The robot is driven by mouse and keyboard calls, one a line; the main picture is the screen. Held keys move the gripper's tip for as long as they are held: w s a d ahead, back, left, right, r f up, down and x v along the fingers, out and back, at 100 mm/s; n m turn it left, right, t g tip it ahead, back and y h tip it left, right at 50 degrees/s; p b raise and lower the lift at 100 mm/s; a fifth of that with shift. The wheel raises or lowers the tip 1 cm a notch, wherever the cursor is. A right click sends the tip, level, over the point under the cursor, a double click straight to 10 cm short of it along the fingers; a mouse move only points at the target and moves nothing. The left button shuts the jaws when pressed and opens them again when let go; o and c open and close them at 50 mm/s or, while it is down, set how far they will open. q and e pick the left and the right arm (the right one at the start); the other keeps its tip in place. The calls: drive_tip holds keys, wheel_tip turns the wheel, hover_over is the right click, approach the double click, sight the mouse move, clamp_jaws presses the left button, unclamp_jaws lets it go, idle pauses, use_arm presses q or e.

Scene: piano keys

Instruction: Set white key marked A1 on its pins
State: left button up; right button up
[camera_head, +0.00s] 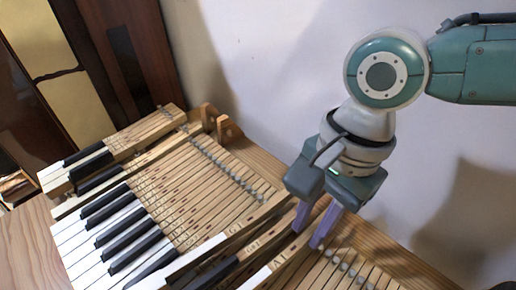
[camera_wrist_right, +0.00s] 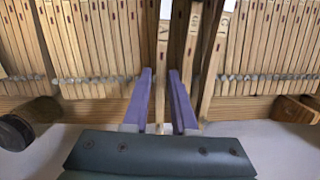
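The white key marked A1 (camera_head: 279,263) is a long pale wooden bar with a white front end, at the lower middle of the head view. It slopes up to the right, toward my right gripper (camera_head: 311,226). The gripper's two purple fingers stand on either side of the key's rear part. In the right wrist view the wooden key (camera_wrist_right: 161,62) lies between the fingers (camera_wrist_right: 161,100), close to both. The key's pins are hidden, so I cannot tell whether it sits on them. My left gripper is not in view.
Key G#1 (camera_head: 253,245) and key G1 (camera_head: 237,226) lie just left of A1. More white and black keys (camera_head: 112,235) fill the left. Bare wooden levers (camera_head: 205,185) with metal pins lie behind. A wooden rail (camera_head: 385,250) and a pale wall (camera_head: 270,60) bound the back.

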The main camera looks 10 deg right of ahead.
drive_tip(key=shift+b+x, duration=0.35)
drive_tip(key=shift+x, duration=0.5)
drive_tip(key=shift+d, duration=0.15)
drive_tip(key=shift+c, duration=0.3)
clamp_jaws()
idle(1.0)
